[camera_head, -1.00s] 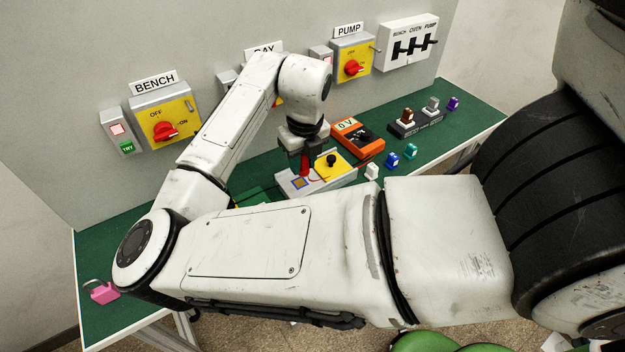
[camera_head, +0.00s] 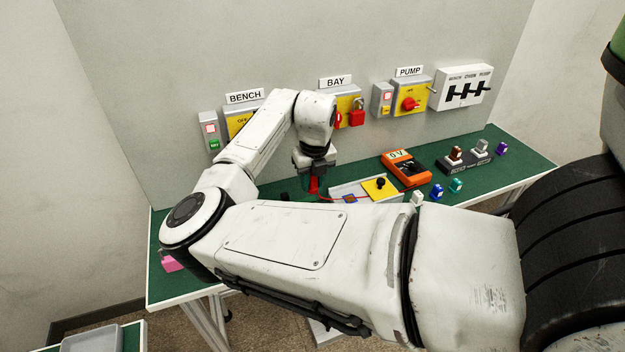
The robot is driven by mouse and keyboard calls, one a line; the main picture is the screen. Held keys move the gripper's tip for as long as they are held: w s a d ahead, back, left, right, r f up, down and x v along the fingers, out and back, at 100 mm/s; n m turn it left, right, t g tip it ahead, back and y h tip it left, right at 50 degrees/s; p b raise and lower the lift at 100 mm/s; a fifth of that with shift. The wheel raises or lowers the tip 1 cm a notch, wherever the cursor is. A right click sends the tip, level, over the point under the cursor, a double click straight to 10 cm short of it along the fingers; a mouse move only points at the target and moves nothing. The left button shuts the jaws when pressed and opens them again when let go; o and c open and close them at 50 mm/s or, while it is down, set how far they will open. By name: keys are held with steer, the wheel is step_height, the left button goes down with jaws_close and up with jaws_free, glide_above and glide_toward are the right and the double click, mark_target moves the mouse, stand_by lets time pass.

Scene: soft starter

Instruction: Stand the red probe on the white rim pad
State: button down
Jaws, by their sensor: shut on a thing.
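My gripper (camera_head: 315,168) points down over the green bench and is shut on the red probe (camera_head: 314,186). The probe hangs roughly upright, just left of a pale grey box; my forearm hides the surface below it, so I cannot tell whether its tip touches anything. The grey box (camera_head: 337,190) has a yellow panel (camera_head: 383,189) with a black knob and a small blue square with an orange edge (camera_head: 349,198). A red lead runs across the box from the probe's side. I cannot make out the white rim pad; my arm covers part of that area.
An orange meter (camera_head: 405,168) reading "0 V" lies right of the box. Small coloured blocks, white, blue and teal (camera_head: 455,185), stand near it, with a dark rack (camera_head: 466,161) behind. Switch boxes and a red padlock (camera_head: 356,118) are on the wall. A pink padlock (camera_head: 172,261) lies at the left.

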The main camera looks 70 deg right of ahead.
steer(key=shift+f+b, duration=3.1)
steer(key=shift+f, duration=1.7)
steer(key=c, duration=0.8)
jaws_free()
steer(key=shift+r, duration=0.1)
steer(key=r, duration=0.7)
steer(key=s+a+r+b, duration=0.1)
steer(key=r, duration=0.2)
steer(key=shift+r, duration=0.3)
